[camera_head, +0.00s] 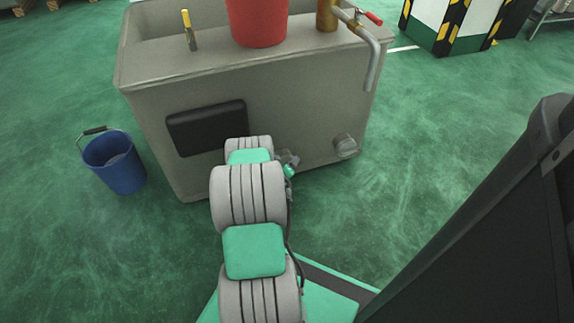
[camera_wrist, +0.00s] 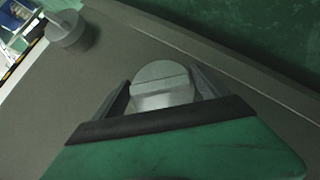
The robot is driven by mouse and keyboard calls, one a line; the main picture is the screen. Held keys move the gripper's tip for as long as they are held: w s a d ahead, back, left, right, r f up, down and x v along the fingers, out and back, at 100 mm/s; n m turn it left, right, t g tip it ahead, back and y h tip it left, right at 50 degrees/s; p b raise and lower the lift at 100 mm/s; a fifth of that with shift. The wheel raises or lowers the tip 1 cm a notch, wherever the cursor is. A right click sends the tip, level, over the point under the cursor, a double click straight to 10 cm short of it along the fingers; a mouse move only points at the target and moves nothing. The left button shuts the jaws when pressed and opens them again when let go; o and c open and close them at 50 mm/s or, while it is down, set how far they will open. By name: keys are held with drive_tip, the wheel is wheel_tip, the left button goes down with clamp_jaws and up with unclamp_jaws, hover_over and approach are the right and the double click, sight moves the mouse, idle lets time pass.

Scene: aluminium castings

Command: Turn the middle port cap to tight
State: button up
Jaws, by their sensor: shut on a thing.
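A round grey metal port cap (camera_wrist: 160,77) with a raised bar across its face sits on the grey tank wall (camera_wrist: 150,38), in the middle of the wrist view. My gripper (camera_wrist: 163,86) is shut on this cap, one dark finger on each side of it. The bar lies nearly level in that view, slightly tilted. In the head view my gripper (camera_head: 289,162) is at the lower front of the tank (camera_head: 290,95), mostly behind my arm, and the held cap cannot be made out there. A second round cap (camera_wrist: 69,36) is at the wrist view's upper left.
A similar cap (camera_head: 345,146) shows at the tank's lower right. A black panel (camera_head: 207,127) is on the tank's front. A red bucket (camera_head: 257,20), a yellow-handled tool (camera_head: 189,30) and a bent pipe (camera_head: 374,65) are at its top. A blue bucket (camera_head: 114,164) stands left.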

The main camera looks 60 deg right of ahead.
drive_tip(key=m+t+y, duration=0.2)
drive_tip(key=shift+s+d+y+p, duration=0.1)
drive_tip(key=shift+y+p, duration=0.2)
drive_tip(key=shift+y, duration=0.1)
drive_tip(key=shift+m+t+y+b, duration=0.6)
drive_tip(key=shift+t+y+b, duration=0.2)
drive_tip(key=shift+y, duration=0.1)
drive_tip(key=shift+m+t+y+b, duration=0.3)
drive_tip(key=shift+y+b, duration=0.05)
drive_tip(key=shift+y, duration=0.05)
drive_tip(key=o, duration=1.1)
